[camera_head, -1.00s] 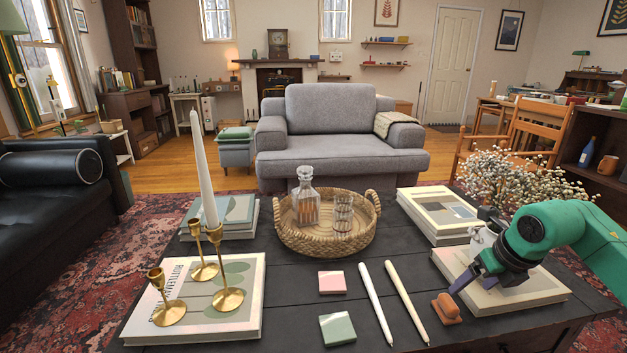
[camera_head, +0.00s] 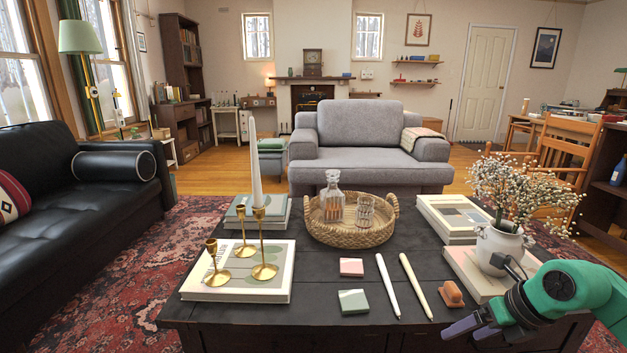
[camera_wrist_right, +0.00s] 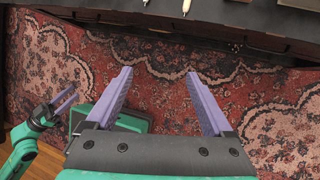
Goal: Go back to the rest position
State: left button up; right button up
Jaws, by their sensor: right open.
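My right gripper (camera_head: 472,326) is at the lower right of the head view, by the near right edge of the dark table (camera_head: 395,245). In the right wrist view its two purple fingers (camera_wrist_right: 158,76) are spread, with nothing between them. They point over the patterned rug, short of the table edge at the top. My left arm's gripper (camera_wrist_right: 62,104) shows small at the left of the wrist view, over the rug; its finger gap is too small to judge. The left gripper is outside the head view.
On the table are a basket tray (camera_head: 347,237) with a decanter (camera_head: 332,196), brass candle holders (camera_head: 265,262) on a book, two candles (camera_head: 388,285), a wooden stamp-like block (camera_head: 452,294) and a flower vase (camera_head: 497,248). The rug in front is clear.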

jog(key=s+a+f+m+t+y, duration=0.1)
jog(key=s+a+m+y, duration=0.15)
jog(key=a+y, duration=0.55)
jog(key=s+a+m+t+y, duration=0.1)
jog(key=a+m+y, duration=0.2)
jog(key=a, duration=1)
jog(key=s+a+f+m+t+h, duration=0.2)
jog(key=s+f+m+h, duration=0.25)
jog(key=f+m, duration=0.75)
jog(key=s+a+f+m+t+h, duration=0.1)
jog(key=s+f+m+t+h, duration=0.4)
jog(key=m, duration=1.2)
pick_arm(q)
jog(key=s+a+r+g+y+p, duration=0.2)
jog(key=s+a+g+y+p, duration=0.4)
jog(key=s+a+p, duration=1.3)
jog(key=s+g+p, duration=0.2)
jog(key=g+p, duration=0.1)
jog(key=p, duration=1.4)
jog(key=shift+s+a+r+g+y, duration=0.35)
jog(key=shift+s+a+g+y, duration=0.05)
pick_arm(e)
jog(key=s+d+g+h, duration=0.5)
jog(key=s+d+g, duration=0.7)
jog(key=s+d, duration=0.7)
jog(key=s+f, duration=0.1)
jog(key=s, duration=0.2)
jog(key=shift+s, duration=0.35)
